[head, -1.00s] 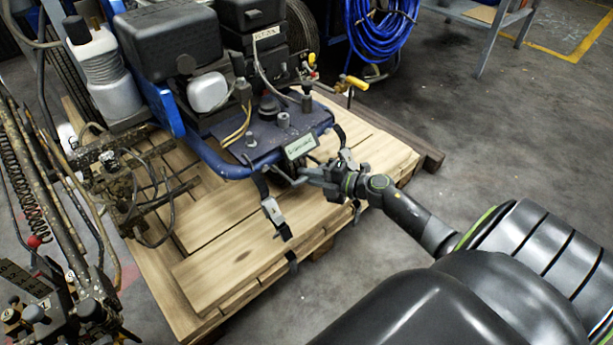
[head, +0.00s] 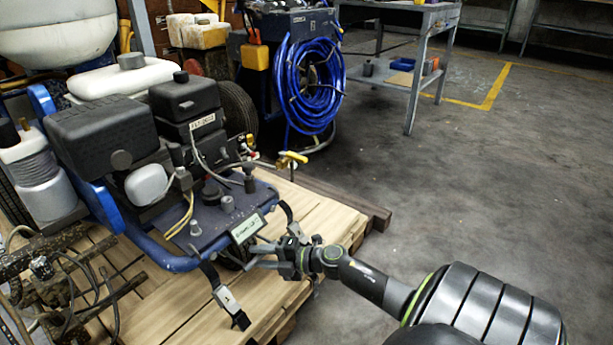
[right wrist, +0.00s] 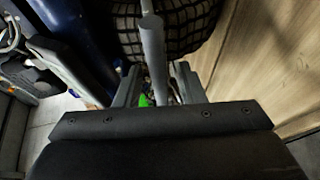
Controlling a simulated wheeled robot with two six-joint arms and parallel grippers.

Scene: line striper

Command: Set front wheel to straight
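The line striper, with its blue frame (head: 170,255) and black engine (head: 105,135), stands on a wooden pallet (head: 330,222). Its front wheel is mostly hidden under the front plate in the head view. In the right wrist view the treaded black tyre (right wrist: 190,22) shows at the top. A grey rod (right wrist: 153,45) runs from in front of the tyre down between my right fingers. My right gripper (head: 262,256) is at the machine's front, below the small display. Its fingers are apart on either side of the rod, with gaps visible. My left gripper is out of view.
Straps with buckles (head: 227,298) hang from the machine's front corners. A yellow-handled valve (head: 291,158) sticks out beside it. A blue hose coil (head: 312,85) and a grey workbench (head: 425,50) stand behind. The floor (head: 480,190) at right is clear.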

